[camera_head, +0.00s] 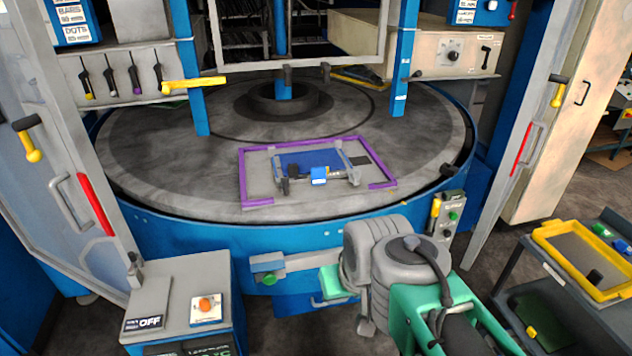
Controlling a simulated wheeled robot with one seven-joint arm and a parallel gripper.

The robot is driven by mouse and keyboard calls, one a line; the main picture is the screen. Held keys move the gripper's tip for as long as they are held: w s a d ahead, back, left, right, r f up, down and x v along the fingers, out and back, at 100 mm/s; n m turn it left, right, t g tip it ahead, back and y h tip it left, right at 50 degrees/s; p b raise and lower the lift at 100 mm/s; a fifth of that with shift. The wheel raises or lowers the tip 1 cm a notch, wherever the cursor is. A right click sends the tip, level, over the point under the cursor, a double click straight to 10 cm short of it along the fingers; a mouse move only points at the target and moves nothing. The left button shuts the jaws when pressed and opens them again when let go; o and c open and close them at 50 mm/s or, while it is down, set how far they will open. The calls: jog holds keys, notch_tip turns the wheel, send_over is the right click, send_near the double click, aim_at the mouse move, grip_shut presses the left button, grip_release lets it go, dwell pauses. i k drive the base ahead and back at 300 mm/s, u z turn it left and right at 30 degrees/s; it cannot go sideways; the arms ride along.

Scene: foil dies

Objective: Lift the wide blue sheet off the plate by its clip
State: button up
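The wide blue sheet (300,160) lies flat on a grey plate (262,182) on the round table. A purple border runs along parts of the plate's edge. A small blue block (319,176) with a pale label, beside a bit of yellow, sits at the sheet's near edge; it may be the clip, but it is too small to be sure. Grey bars or levers stand around the sheet's near and right edges. My arm is at the lower right, well in front of the plate. I cannot make out my gripper or its fingers.
The plate rests on a large grey round table (165,160) with a blue rim. Blue posts (404,60) stand behind it. A control box (205,305) is at front left. A yellow-rimmed tray (555,231) on a cart is at right.

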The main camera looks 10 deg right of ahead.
aim_at(292, 165)
jog(key=z, duration=0.4)
jog(key=i, duration=1.7)
jog(key=u, duration=1.65)
